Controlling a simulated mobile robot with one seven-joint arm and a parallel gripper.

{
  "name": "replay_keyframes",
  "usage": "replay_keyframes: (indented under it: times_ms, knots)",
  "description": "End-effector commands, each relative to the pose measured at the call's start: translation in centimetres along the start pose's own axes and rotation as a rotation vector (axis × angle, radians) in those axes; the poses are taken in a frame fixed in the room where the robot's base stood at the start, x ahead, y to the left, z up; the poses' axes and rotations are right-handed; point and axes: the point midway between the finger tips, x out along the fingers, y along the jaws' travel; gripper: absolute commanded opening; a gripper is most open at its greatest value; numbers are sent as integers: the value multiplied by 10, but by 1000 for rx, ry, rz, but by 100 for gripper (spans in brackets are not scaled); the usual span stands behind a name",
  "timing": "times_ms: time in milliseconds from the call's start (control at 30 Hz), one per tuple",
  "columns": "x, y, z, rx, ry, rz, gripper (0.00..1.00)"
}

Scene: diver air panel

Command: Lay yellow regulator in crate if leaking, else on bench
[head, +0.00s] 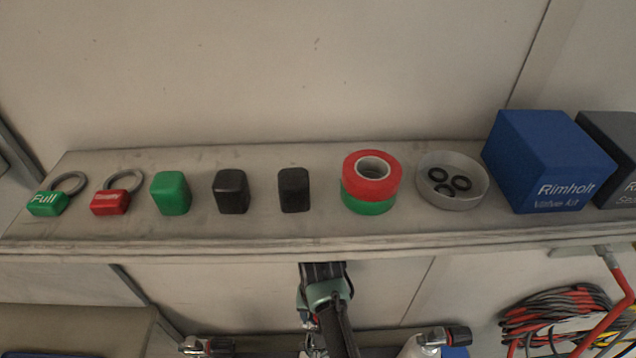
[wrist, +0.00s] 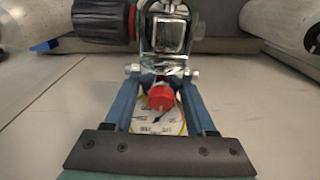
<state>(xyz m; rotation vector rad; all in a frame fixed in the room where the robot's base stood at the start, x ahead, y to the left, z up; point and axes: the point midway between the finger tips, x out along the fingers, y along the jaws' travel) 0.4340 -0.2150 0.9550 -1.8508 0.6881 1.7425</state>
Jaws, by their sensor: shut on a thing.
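My gripper (wrist: 162,74) points at a chrome cylinder valve (wrist: 170,38) with a black handwheel (wrist: 103,20) in the wrist view. Its two blue fingers are shut on what looks like the yellow regulator. Between the fingers show the regulator's red knob (wrist: 161,97) and a yellow-rimmed white gauge (wrist: 158,122) with a dark needle. The regulator's body is mostly hidden, and I cannot tell whether it is still joined to the valve. I see no sign of a leak or of none. In the head view my arm reaches down below the shelf. No crate is clearly in view.
A shelf (head: 250,240) crosses the head view. On it stand green and red tags (head: 47,204), small blocks (head: 171,193), tape rolls (head: 372,184), a dish of rings (head: 452,182) and a blue box (head: 545,160). Coiled hoses (head: 550,318) hang right. Another valve (head: 445,336) shows below.

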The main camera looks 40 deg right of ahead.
Motion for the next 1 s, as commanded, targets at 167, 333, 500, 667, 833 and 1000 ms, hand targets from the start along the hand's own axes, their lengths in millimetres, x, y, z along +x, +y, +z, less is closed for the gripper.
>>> replay_keyframes:
  times_ms: [167,333,500,667,833,1000]
  knots:
    - [2,0,3,-2,-7,1,0]
    - [3,0,4,-3,-8,1,0]
    - [4,0,5,-2,-10,1,0]
    - [0,0,5,-2,-11,1,0]
    - [-7,0,4,-2,-8,1,0]
    - [-15,0,2,-2,-5,0,0]
